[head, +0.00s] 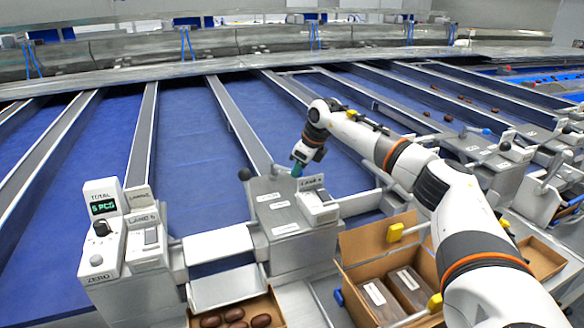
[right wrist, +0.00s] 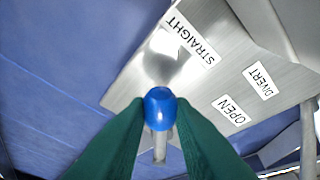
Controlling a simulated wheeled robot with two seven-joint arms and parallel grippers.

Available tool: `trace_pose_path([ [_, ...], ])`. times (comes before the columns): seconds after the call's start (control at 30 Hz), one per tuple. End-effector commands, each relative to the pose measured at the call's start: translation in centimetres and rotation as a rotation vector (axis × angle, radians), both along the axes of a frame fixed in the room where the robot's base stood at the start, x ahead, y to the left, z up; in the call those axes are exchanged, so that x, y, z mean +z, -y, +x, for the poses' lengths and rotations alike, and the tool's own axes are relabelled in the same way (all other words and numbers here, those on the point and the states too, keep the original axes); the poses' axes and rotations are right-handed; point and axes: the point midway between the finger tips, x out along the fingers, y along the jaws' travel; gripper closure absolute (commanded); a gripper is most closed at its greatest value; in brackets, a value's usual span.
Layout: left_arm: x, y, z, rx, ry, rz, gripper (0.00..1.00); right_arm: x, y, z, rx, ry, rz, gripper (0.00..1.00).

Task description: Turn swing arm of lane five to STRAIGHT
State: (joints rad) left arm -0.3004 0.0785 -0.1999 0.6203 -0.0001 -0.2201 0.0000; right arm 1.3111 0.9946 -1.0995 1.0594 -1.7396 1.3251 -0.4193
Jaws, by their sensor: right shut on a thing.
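My right gripper (head: 298,168) reaches down to the metal control box (head: 283,238) in the middle of the head view. In the right wrist view its green fingers (right wrist: 160,118) are shut on the blue knob (right wrist: 160,97) of the swing arm, with a pale stem below the knob. The plate beyond carries the labels STRAIGHT (right wrist: 192,40), OPEN (right wrist: 231,110) and DIVERT (right wrist: 261,81). The knob stands off the plate's lower left edge, apart from all three labels. Which label the arm points to, I cannot tell. My left gripper is not in view.
Open cardboard boxes (head: 362,240) sit at the front, beneath my arm. Blue lanes with metal dividers (head: 236,122) run behind.

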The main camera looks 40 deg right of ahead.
Motion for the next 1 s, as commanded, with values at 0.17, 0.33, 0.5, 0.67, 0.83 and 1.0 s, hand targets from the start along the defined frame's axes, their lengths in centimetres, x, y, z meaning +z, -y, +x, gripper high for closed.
trace_pose_path([
  [0.17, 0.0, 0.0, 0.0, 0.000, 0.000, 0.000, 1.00, 0.2, 0.3, -0.1, 0.007, 0.006, -0.004, 1.00],
  [0.33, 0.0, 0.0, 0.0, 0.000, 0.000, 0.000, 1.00, 0.2, 0.3, -0.1, 0.008, 0.007, -0.004, 1.00],
  [0.5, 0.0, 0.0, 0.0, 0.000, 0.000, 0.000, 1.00, 0.2, 0.3, 0.0, 0.008, 0.007, -0.004, 0.63],
  [0.67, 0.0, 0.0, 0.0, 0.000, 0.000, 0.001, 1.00, 0.1, 0.3, -0.1, 0.007, 0.004, -0.004, 0.57],
  [0.83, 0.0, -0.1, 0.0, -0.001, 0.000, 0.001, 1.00, 0.2, 0.2, -0.1, 0.006, 0.003, -0.003, 0.57],
  [1.0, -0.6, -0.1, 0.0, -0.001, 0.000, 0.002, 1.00, 1.6, 0.4, -0.7, 0.007, 0.006, -0.004, 0.57],
])
